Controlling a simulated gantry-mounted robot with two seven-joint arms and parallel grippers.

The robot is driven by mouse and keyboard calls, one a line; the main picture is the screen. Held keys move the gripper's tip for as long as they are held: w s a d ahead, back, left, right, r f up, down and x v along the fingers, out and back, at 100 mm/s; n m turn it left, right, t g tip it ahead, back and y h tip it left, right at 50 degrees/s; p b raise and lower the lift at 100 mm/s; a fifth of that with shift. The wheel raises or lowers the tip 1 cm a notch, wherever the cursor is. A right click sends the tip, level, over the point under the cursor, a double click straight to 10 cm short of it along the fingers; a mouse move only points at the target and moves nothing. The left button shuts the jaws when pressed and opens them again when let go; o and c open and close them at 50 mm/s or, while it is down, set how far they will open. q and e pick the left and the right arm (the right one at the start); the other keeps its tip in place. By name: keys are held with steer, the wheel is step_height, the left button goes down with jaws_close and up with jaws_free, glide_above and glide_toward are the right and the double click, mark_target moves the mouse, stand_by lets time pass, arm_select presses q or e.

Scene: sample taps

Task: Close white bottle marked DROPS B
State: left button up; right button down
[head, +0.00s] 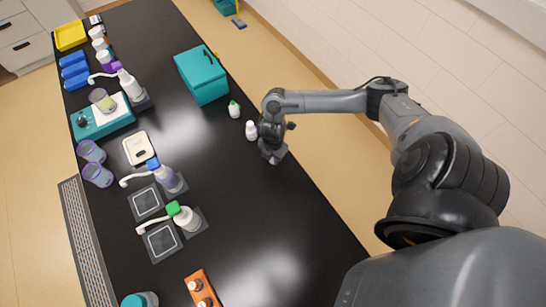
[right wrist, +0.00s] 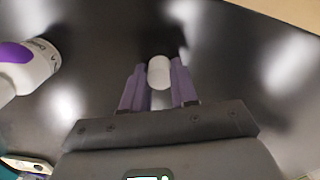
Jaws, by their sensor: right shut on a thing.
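A white bottle (head: 251,131) stands on the black bench near its far-right edge, beside my right gripper. In the right wrist view, a white bottle with a purple patch (right wrist: 22,65) shows at the left edge, partly cut off; its lettering is too small to read, and I cannot see whether its top is open. My right gripper (head: 273,154) is low over the bench. In the right wrist view its fingers (right wrist: 158,85) are shut on a small white rounded cap (right wrist: 158,72). The cap is apart from the bottle. My left gripper is not in view.
A white bottle with a green top (head: 234,110) stands just behind the white one. A teal box (head: 203,76) is farther back. Pump bottles (head: 185,217) and an orange rack (head: 202,287) stand left and front.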

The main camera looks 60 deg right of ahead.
steer(key=shift+r, duration=0.5)
steer(key=r, duration=0.3)
steer(key=shift+s+d+r, duration=0.2)
steer(key=shift+s+d, duration=0.1)
steer(key=shift+s, duration=0.1)
steer(key=s+d+r+p, duration=0.1)
steer(key=s+d+r, duration=0.4)
steer(key=s, duration=0.4)
steer(key=shift+s+r, duration=0.15)
steer(key=shift+r, duration=0.55)
